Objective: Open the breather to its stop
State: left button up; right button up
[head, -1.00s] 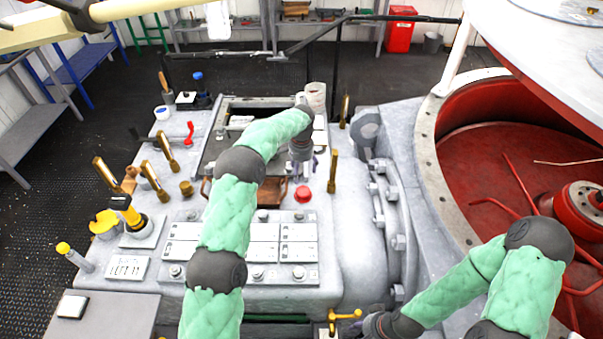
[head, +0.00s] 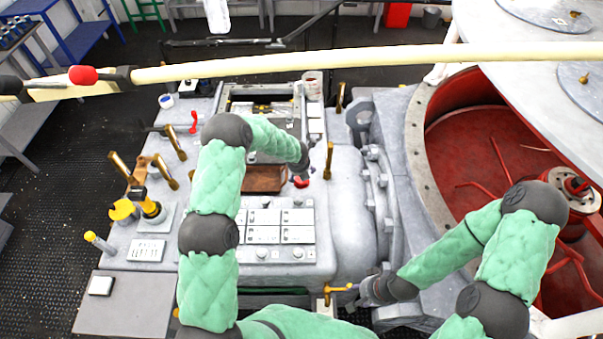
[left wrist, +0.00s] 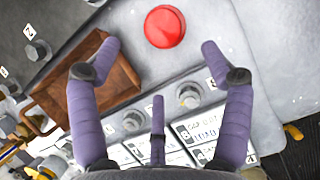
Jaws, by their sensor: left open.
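A red round knob (left wrist: 165,26) sits on the grey machine deck. In the left wrist view it lies just beyond and between my left fingertips (left wrist: 160,45), which are spread and hold nothing. In the head view my left gripper (head: 301,170) is over that red knob (head: 302,183) and partly covers it. I cannot tell which fitting is the breather. A small yellow-handled valve (head: 340,288) is at the machine's front edge. My right gripper (head: 368,292) is close beside it; its fingers are too small and dark to read, and contact is unclear.
A brown tray (head: 263,178) and labelled plates (head: 280,225) are near the left gripper. Brass levers (head: 329,160), a red lever (head: 193,122) and a yellow-topped post (head: 99,242) stand on the deck. A red open drum (head: 450,140) is at right; a pale beam (head: 350,62) crosses above.

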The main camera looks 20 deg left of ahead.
pick_arm(q)
jog(key=b+x, duration=0.1)
jog(key=x, duration=1)
jog(key=shift+r, duration=0.1)
jog(key=c, duration=0.9)
jog(key=shift+r, duration=0.1)
jog(key=shift+c, duration=0.7)
